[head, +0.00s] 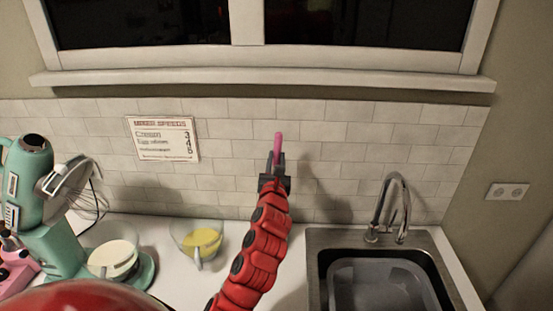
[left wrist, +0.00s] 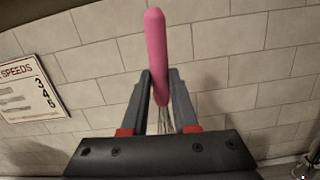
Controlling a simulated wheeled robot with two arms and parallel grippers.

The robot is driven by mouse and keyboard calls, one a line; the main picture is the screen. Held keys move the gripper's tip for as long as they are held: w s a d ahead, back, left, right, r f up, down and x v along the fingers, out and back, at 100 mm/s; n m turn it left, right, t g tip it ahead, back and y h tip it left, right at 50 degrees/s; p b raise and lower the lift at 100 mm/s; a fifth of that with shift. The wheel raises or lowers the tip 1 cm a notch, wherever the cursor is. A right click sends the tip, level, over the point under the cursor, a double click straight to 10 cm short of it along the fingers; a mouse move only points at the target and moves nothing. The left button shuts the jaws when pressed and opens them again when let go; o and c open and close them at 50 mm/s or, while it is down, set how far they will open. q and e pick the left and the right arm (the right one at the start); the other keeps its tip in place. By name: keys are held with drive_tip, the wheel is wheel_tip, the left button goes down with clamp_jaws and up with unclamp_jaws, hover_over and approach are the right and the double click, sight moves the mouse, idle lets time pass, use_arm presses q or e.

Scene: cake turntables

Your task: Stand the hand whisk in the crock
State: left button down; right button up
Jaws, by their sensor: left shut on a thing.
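The hand whisk has a pink handle (head: 278,143) that stands up out of my left gripper (head: 275,165), in front of the tiled wall. In the left wrist view the pink handle (left wrist: 156,45) is between the two grey fingers (left wrist: 159,88), which are shut on it. Thin metal wires show below the handle, behind the gripper body; the rest of the whisk is hidden. I cannot make out a crock for certain in either view. My right gripper is not in view.
A green stand mixer (head: 30,190) stands at the left, with a bowl (head: 112,258) of pale contents by it. A glass bowl (head: 200,240) of yellow contents sits on the counter. A sink (head: 380,280) with a tap (head: 392,205) is at the right. A pink object (head: 15,270) is partly cut off at far left.

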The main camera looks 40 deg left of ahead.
use_arm(q)
drive_tip(key=shift+w+a+f+b, duration=0.1)
drive_tip(key=shift+a+f+b, duration=0.1)
drive_tip(key=shift+f+b, duration=3.1)
drive_tip(key=shift+w+a+f+b, duration=0.15)
drive_tip(key=shift+f+b, duration=1.9)
drive_tip(key=shift+f, duration=2.4)
drive_tip(key=shift+s, duration=0.1)
drive_tip(key=c, duration=0.6)
unclamp_jaws()
